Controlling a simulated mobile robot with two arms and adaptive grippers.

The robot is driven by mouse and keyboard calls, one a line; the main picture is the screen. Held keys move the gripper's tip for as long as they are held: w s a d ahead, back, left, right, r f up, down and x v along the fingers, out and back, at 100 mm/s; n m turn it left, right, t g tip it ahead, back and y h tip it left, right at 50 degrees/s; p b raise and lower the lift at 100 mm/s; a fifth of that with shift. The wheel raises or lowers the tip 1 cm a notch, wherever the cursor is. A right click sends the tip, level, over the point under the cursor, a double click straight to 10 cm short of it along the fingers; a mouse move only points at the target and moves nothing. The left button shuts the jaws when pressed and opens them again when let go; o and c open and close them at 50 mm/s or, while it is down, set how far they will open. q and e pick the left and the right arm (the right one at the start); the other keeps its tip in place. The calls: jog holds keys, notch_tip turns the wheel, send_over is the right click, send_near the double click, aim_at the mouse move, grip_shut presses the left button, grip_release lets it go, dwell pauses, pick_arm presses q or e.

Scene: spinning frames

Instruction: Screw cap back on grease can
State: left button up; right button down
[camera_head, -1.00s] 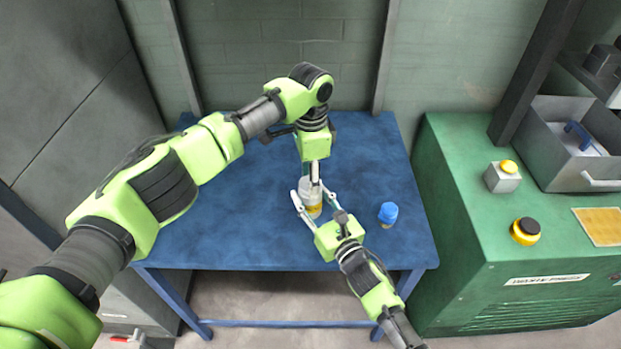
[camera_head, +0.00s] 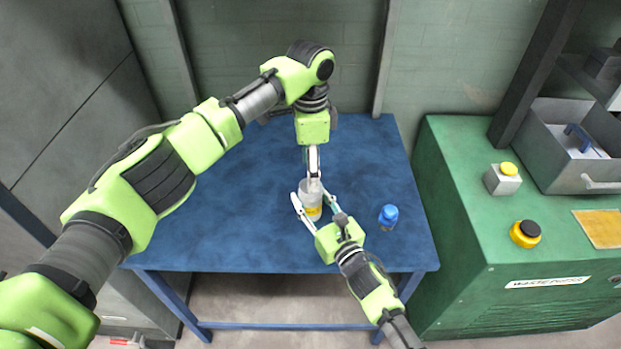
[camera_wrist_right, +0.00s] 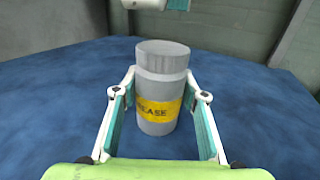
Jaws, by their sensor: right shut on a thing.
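The grease can (camera_head: 311,207) stands upright on the blue table, grey with a yellow label. In the right wrist view the can (camera_wrist_right: 157,108) has a wider grey top part (camera_wrist_right: 162,55), seated level, which looks like its cap. My right gripper (camera_head: 314,195) is shut on the can, with one finger on each side of its body; these fingers also show in the right wrist view (camera_wrist_right: 160,88). My left gripper (camera_head: 313,172) points down from above, over the can. In the right wrist view its tips are at the top edge, apart from the can's top; their opening is unclear.
A small container with a blue top (camera_head: 388,215) stands on the blue table (camera_head: 240,225), right of my right gripper. The left part of the table is clear.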

pick_arm(q)
notch_tip(320, 180, up, 7)
dwell(0.3)
jog(key=shift+r, duration=0.1)
pick_arm(e)
jog(key=c, duration=1.2)
grip_release()
jog(key=v, duration=1.2)
jog(key=shift+f, duration=0.1)
